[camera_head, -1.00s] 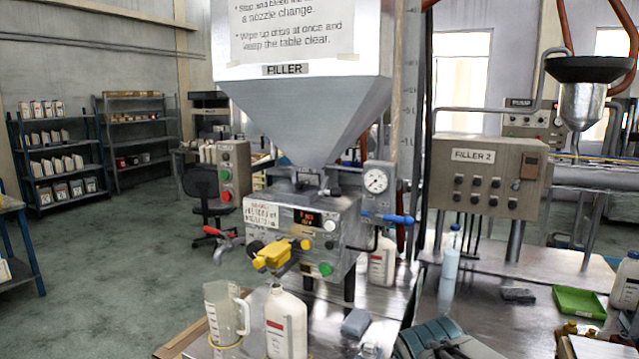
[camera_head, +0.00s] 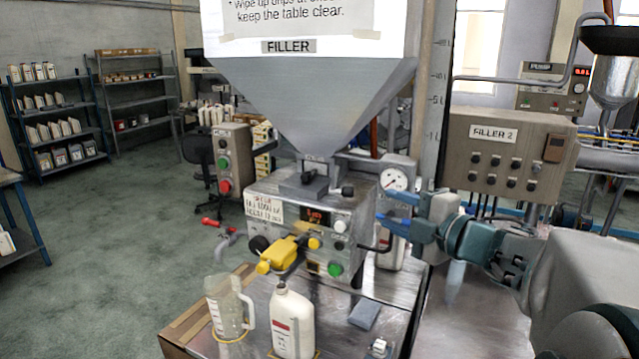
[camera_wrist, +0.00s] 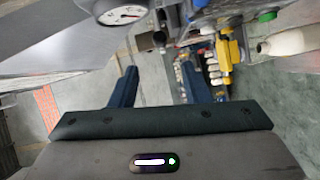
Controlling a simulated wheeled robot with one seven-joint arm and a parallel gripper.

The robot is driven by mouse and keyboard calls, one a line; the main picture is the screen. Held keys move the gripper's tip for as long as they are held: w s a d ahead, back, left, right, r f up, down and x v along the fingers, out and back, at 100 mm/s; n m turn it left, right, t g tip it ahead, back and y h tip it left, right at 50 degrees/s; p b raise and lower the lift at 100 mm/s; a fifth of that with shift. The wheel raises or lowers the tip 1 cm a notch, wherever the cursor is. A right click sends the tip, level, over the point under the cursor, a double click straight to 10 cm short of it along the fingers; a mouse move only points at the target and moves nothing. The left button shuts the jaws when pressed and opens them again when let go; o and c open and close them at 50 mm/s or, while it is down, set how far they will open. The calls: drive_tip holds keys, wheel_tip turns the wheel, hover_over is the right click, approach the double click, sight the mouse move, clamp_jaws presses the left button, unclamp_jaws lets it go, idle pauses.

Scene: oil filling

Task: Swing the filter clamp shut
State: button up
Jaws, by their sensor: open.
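The filler's steel block (camera_head: 352,208) sits below the hopper (camera_head: 310,105), with a round gauge (camera_head: 393,180) at its right side. A blue lever below the gauge, likely the filter clamp, is hard to tell apart from my blue fingers in the head view; how far it is swung is unclear. My gripper (camera_head: 380,204) is open at the block's right side, just below the gauge, fingers pointing left. In the wrist view my gripper (camera_wrist: 158,66) has its fingers well apart with nothing visible between them. The gauge (camera_wrist: 122,15) shows beyond them; contact with the lever cannot be told.
A yellow handle (camera_head: 285,252) sticks out at the block's front. A clear jug (camera_head: 225,308) and a white bottle (camera_head: 293,322) stand below it. A grey block (camera_head: 364,315) lies on the table. The FILLER 2 panel (camera_head: 508,155) stands behind my arm.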

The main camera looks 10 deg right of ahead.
sight(351, 194)
drive_tip(key=p+x, duration=0.3)
drive_tip(key=x, duration=1)
drive_tip(key=shift+w+a, duration=0.2)
drive_tip(key=shift+a, duration=0.05)
clamp_jaws()
